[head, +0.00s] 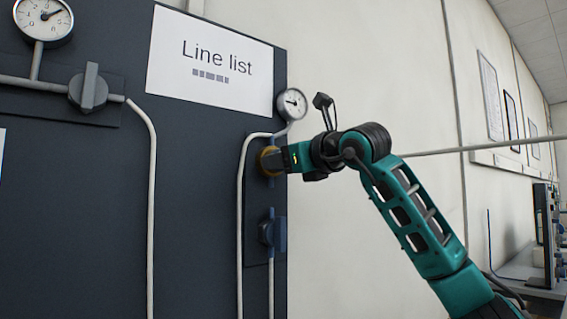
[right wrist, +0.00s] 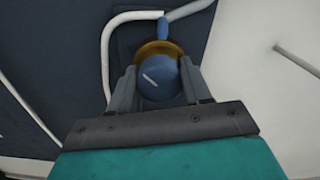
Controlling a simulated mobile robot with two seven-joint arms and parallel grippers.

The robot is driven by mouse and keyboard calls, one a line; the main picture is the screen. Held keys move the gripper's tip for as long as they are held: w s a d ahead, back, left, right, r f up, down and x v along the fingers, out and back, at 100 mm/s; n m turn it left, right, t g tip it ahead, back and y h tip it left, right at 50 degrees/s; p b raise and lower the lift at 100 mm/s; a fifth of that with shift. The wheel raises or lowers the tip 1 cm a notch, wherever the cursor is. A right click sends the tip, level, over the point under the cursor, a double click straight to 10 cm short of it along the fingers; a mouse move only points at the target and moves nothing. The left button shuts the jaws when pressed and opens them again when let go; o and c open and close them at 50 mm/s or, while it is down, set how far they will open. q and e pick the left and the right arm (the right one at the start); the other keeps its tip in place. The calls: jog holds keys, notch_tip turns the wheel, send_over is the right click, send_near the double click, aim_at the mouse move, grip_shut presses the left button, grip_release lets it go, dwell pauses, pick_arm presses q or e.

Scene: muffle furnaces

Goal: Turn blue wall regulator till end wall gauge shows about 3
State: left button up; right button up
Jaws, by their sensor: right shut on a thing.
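The blue wall regulator (right wrist: 157,78) shows in the right wrist view as a round blue knob with a white line on its face and a brass ring behind it. My right gripper (right wrist: 156,82) is shut on it, one finger on each side. In the head view my right gripper (head: 278,160) reaches the brass ring (head: 265,161) at the panel's right edge and hides most of the knob. A small round wall gauge (head: 292,104) is just above; its dark needle shows, but its numbers are too small to read. My left gripper is out of view.
A blue valve (head: 267,232) sits below on the same narrow plate, between pale pipes (head: 241,215). A larger gauge (head: 43,20) and a grey-handled valve (head: 89,88) are at the upper left. A "Line list" sign (head: 212,60) hangs on the dark panel (head: 200,200).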

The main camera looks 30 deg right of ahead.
jog(key=m, duration=0.3)
jog(key=shift+m, duration=2.3)
jog(key=o, duration=1.1)
jog(key=shift+c, duration=0.2)
jog(key=s+d+b, duration=0.1)
jog(key=s, duration=1.2)
